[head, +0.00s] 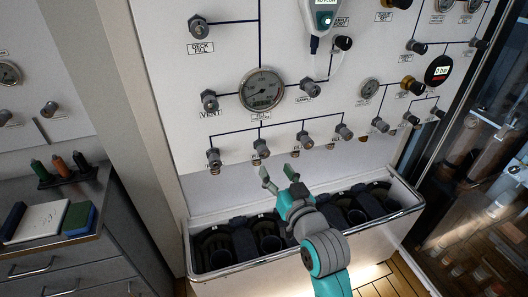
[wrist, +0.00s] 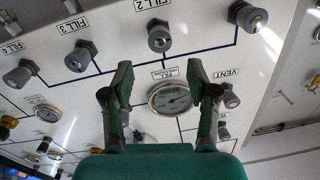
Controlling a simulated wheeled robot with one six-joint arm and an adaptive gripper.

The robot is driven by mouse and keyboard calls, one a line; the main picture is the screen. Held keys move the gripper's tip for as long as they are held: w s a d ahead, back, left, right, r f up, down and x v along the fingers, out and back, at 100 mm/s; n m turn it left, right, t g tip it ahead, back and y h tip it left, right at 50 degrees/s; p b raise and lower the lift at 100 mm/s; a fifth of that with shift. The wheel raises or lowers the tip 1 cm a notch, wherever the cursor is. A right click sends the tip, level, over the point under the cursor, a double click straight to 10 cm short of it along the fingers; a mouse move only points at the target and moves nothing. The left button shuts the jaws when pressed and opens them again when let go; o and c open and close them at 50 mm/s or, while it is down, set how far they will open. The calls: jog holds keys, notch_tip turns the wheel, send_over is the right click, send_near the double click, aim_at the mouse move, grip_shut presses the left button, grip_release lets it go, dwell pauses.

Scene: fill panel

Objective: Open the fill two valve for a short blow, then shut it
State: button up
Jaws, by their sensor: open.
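The fill two valve (wrist: 160,37) is a dark grey knob under a "FILL 2" label in the wrist view, just beyond the fingertips. In the head view it appears to be the second knob from the left in the lower row (head: 261,149). My gripper (head: 279,176) is open and empty, just below that row. In the wrist view, the gripper's (wrist: 158,75) two fingers are spread wide, and the knob is apart from them. I cannot tell from its look whether the valve is open or shut.
Neighbouring knobs are close on both sides, with fill three (wrist: 81,54) and another knob (wrist: 248,16) in the wrist view. A round gauge (head: 262,90) and vent knob (head: 209,99) sit above the row. A trough of dark holders (head: 196,230) is below the panel.

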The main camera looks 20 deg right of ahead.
aim_at(265, 153)
jog(key=w, duration=0.9)
jog(key=shift+a, duration=0.25)
grip_shut()
